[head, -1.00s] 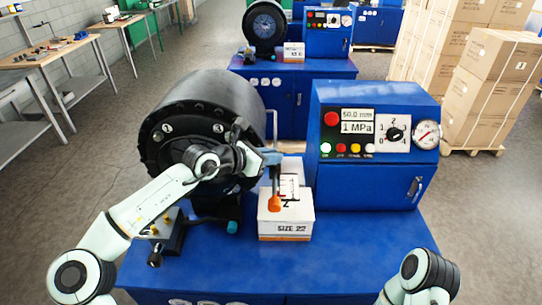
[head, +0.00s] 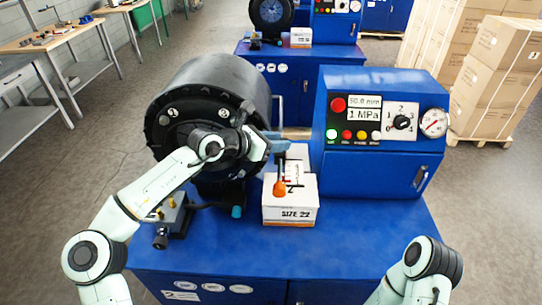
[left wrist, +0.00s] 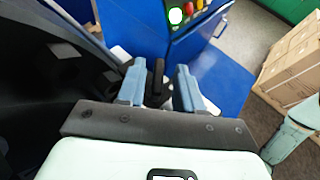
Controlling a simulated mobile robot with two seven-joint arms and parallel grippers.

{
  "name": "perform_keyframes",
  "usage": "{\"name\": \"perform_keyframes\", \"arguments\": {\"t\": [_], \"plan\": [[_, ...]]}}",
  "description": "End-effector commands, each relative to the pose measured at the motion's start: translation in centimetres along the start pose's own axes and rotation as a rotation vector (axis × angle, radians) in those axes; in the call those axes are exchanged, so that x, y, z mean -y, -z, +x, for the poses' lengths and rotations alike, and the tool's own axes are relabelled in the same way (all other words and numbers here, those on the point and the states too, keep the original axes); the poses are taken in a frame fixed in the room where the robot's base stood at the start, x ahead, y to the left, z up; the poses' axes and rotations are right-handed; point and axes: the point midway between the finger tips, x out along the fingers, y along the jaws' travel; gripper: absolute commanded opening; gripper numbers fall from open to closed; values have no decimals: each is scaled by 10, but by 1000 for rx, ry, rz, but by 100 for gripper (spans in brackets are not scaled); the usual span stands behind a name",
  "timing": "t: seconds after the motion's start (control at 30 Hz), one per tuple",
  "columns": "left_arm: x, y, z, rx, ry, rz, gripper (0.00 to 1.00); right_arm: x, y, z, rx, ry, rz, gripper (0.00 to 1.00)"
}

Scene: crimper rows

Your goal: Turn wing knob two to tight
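The large black round crimper head (head: 205,90) stands at the left of the blue machine. Its front face carries white number marks 1 (head: 173,112) and 3 (head: 223,112). My left gripper (head: 272,145) is at the right side of this face, and my arm covers much of it, so I cannot make out wing knob two in the head view. In the left wrist view my left gripper (left wrist: 160,88) has its blue-grey fingers apart, with a thin dark upright piece (left wrist: 158,75) between them, perhaps a knob wing. Small gaps seem to show beside it. My right gripper is outside the views.
An orange-tipped lever (head: 280,188) hangs just below the left gripper, before a white SIZE 22 box (head: 290,212). The blue control cabinet (head: 370,165) stands close at the right. A brass-fitted block (head: 172,222) sits at the left. The front tabletop (head: 330,250) is clear.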

Motion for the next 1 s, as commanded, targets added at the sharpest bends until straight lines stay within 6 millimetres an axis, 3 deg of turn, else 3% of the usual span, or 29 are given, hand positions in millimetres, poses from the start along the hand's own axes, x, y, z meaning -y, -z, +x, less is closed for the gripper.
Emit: {"name": "perform_keyframes", "arguments": {"t": [0.27, 1.0], "plan": [[-1, 0, -1, -1, -27, -6, 38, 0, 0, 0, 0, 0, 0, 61], [7, -1, 1, 0, -331, -130, 38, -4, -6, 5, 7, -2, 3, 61]]}}
